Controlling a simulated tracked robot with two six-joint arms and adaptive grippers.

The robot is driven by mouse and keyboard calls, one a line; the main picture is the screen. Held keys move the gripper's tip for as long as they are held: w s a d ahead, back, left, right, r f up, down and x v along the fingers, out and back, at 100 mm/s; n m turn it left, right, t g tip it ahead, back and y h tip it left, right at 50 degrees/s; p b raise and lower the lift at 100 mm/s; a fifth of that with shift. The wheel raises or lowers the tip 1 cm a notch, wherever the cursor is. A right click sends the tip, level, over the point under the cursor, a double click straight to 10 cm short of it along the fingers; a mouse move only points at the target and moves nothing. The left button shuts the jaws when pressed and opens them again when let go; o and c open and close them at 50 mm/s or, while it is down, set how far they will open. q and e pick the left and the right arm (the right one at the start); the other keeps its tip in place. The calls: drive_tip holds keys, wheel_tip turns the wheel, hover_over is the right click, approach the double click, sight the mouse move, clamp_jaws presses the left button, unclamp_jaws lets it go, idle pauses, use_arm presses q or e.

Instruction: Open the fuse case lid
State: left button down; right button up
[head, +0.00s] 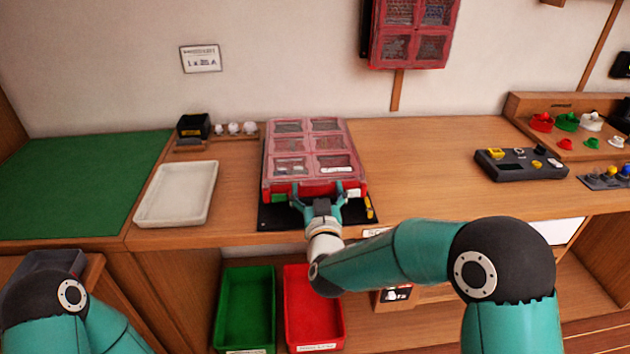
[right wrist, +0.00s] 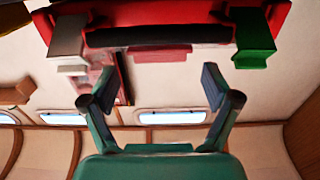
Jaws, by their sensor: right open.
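The fuse case (head: 266,165) is a red box with a clear pinkish lid over several compartments. It lies on a black mat (head: 268,215) on the bench, and its lid looks shut. My right gripper (head: 318,192) is at the case's front edge, its fingers spread and nothing between them. In the right wrist view, the case's red front (right wrist: 150,18) spans the top, with a green latch (right wrist: 255,38) at right and a grey latch (right wrist: 67,42) at left. The open fingers (right wrist: 158,92) appear below these, apart from both latches. My left gripper is out of view.
A white tray (head: 150,218) and a green mat (head: 80,185) lie left of the case. A similar red case (head: 456,30) hangs on the wall. A black handheld device (head: 520,170) is at right. Green (head: 245,300) and red (head: 312,300) bins stand below.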

drive_tip(key=shift+w, duration=1)
drive_tip(key=c, duration=1.4)
drive_tip(key=shift+g, duration=0.7)
drive_tip(key=w+r+p, duration=0.2)
drive_tip(key=r+p, duration=0.3)
drive_tip(key=r, duration=0.1)
drive_tip(key=w+r+p, duration=0.2)
drive_tip(key=r+p, duration=0.4)
drive_tip(key=r, duration=0.1)
drive_tip(key=w+r+p, duration=0.2)
drive_tip(key=r+p, duration=0.3)
drive_tip(key=r, duration=0.2)
drive_tip(key=shift+w+r+p, duration=0.2)
drive_tip(key=shift+w+p, duration=0.1)
drive_tip(key=shift+w, duration=0.1)
drive_tip(key=shift+c, duration=0.2)
drive_tip(key=shift+w+r+p, duration=0.4)
drive_tip(key=shift+w, duration=0.1)
